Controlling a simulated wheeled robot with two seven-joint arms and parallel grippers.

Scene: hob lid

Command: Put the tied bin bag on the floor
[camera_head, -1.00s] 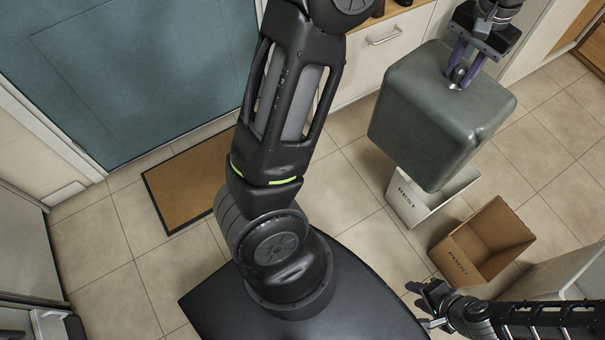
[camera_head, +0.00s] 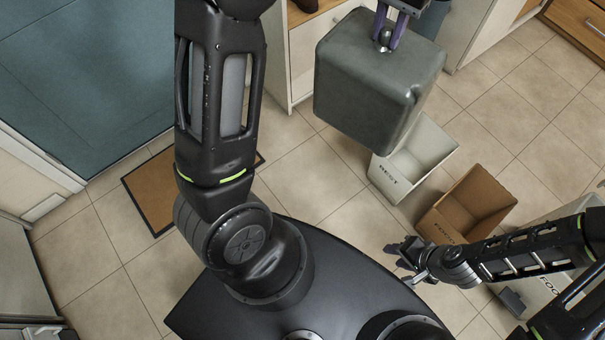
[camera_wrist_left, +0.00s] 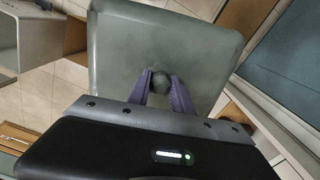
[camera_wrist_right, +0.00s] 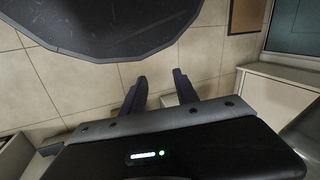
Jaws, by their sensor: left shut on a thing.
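The tied bin bag (camera_head: 372,85) is a grey-green, rounded block with a small round knot on top. It hangs in the air in the head view, above the floor and partly in front of the white bin. My left gripper (camera_head: 385,40) is shut on the knot from above. In the left wrist view the purple fingers (camera_wrist_left: 161,88) pinch the knot, and the bag (camera_wrist_left: 120,50) fills the upper middle. My right gripper (camera_head: 398,252) is low over the floor, away from the bag. In the right wrist view its fingers (camera_wrist_right: 160,88) are apart with nothing between them.
A white bin marked REST (camera_head: 432,150) and a brown box marked FOOD (camera_head: 478,200) stand on the tiled floor (camera_head: 330,190). A brown doormat (camera_head: 150,200) lies by the blue-grey door (camera_head: 85,75). A white cabinet (camera_head: 310,50) stands behind the bag. Bare tiles lie between mat and bins.

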